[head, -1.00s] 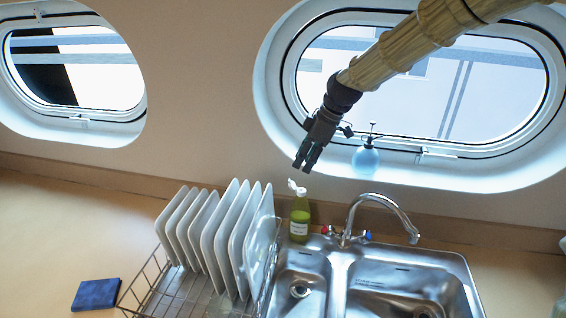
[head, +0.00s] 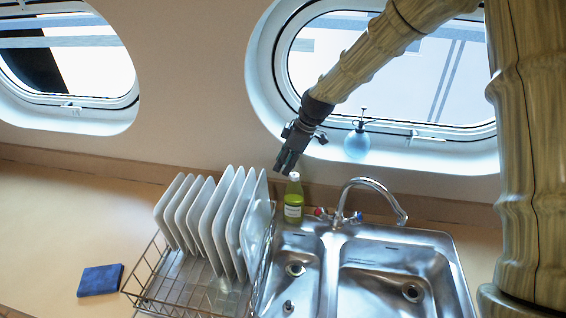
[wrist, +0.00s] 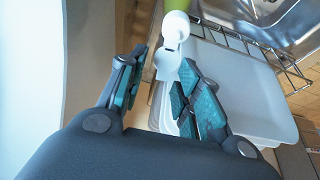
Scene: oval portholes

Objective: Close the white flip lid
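A green bottle (head: 293,205) with a white label stands behind the sink, beside the dish rack. Its white cap (head: 294,176) shows at the top. In the wrist view the white flip lid (wrist: 167,64) hangs open from the cap (wrist: 176,27), on the side toward my gripper. My gripper (head: 281,170) is at the cap's upper left in the head view, its fingers pointing down. In the wrist view my gripper (wrist: 161,65) is partly open, with the lid in the gap between its teal-padded fingers. I cannot tell whether a finger touches it. The fingers hide the lid in the head view.
White plates (head: 222,225) stand in a wire rack (head: 160,290) left of the bottle. The tap (head: 372,185) and steel sink (head: 400,262) are at its right. A blue spray bottle (head: 357,143) stands on the window ledge. A blue cloth (head: 100,280) lies on the counter's left.

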